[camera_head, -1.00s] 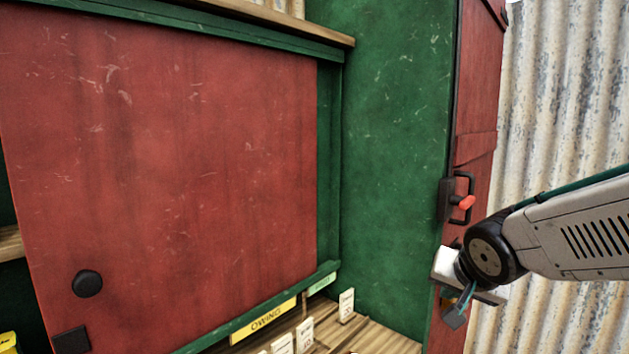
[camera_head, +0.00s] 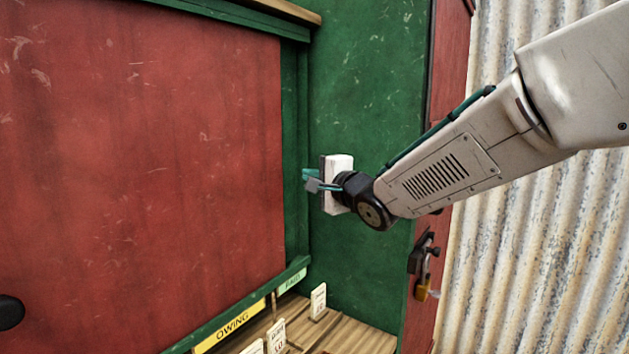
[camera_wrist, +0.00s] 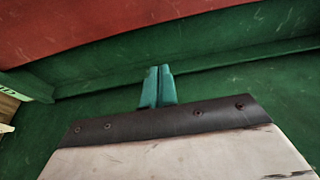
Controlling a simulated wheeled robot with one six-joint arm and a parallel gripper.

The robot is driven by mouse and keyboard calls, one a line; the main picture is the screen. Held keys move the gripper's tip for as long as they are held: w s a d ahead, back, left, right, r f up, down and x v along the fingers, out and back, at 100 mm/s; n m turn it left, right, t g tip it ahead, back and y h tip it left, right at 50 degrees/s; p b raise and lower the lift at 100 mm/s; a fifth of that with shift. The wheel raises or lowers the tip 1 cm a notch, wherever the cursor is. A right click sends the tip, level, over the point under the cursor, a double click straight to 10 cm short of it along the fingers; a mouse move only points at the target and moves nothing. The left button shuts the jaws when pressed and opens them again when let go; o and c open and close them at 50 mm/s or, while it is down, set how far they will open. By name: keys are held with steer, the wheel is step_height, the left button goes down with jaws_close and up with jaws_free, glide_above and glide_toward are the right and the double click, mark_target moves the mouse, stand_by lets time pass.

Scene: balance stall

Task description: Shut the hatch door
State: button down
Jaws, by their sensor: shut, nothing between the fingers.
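A large scratched red door panel (camera_head: 150,170) fills the left of the head view, with a round black knob (camera_head: 10,312) at its lower left, cut by the picture edge. Its right edge lies beside a green frame (camera_head: 296,140). The panel also shows along the top of the wrist view (camera_wrist: 100,25). My gripper (camera_head: 308,181) is right of the panel, in front of the green frame and wall. Its teal fingers are together and empty in the wrist view (camera_wrist: 158,85). I cannot tell whether they touch anything.
A green side wall (camera_head: 365,80) stands behind my gripper. A red door edge at the right carries a black latch (camera_head: 424,255) and brass padlock (camera_head: 421,290). Corrugated metal (camera_head: 530,250) is farther right. Below, small cards (camera_head: 318,301) and an OWING label (camera_head: 232,326) sit by a wooden ledge.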

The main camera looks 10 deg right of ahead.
steer(key=x, duration=0.4)
steer(key=shift+s+a+r, duration=0.1)
steer(key=shift+s+a, duration=0.85)
steer(key=shift+a, duration=0.05)
steer(key=shift+s+a, duration=0.45)
steer(key=shift+a, duration=0.05)
